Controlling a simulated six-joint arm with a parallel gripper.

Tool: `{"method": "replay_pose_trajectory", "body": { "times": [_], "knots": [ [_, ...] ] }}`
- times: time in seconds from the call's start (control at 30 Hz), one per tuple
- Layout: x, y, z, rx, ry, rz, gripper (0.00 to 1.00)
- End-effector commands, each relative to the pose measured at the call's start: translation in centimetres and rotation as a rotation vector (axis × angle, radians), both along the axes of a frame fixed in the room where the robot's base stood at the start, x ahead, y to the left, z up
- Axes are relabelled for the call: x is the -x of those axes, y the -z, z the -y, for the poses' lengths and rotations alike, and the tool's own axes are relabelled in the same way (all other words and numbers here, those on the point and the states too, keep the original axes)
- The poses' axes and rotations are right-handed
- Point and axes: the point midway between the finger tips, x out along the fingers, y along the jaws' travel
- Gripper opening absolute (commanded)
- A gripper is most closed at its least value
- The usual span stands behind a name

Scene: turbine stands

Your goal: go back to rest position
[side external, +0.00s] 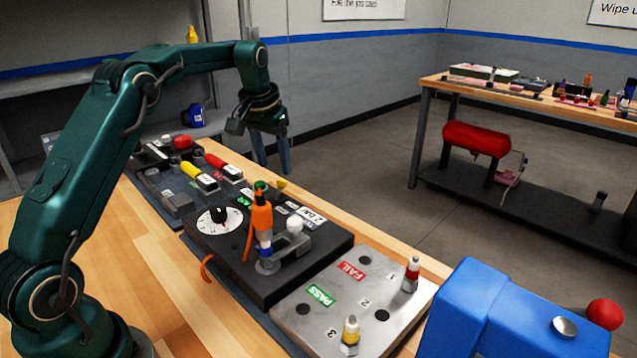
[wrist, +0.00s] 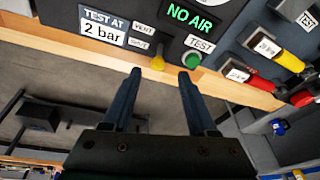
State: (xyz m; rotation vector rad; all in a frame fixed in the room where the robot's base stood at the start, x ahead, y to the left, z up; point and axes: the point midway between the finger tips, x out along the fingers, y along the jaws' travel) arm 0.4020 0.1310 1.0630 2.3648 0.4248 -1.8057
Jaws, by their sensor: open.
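My gripper (side external: 272,165) hangs in the air at the far side of the bench, behind the black test panel (side external: 330,250), with its dark blue fingers pointing down. In the wrist view my gripper (wrist: 160,75) has its two fingers apart with nothing between them. Beyond the fingertips, the panel's green TEST button (wrist: 191,59), a lit NO AIR display (wrist: 191,15) and a yellow knob (wrist: 157,62) show. No rest position is marked in either view.
An orange part (side external: 262,218) stands upright on the panel. A blue box (side external: 500,310) stands at right. The bare wood at front left (side external: 150,235) is clear.

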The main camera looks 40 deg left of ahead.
Motion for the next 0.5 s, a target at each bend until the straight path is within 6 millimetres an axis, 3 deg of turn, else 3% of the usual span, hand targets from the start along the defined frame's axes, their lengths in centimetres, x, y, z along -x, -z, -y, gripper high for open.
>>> {"method": "replay_pose_trajectory", "body": {
  "times": [0.4,0.5],
  "knots": [
    [0.2,-0.7,0.3,0.0,0.004,-0.001,0.58],
    [-0.2,-2.3,1.0,-0.014,0.022,0.035,0.58]
  ]
}}
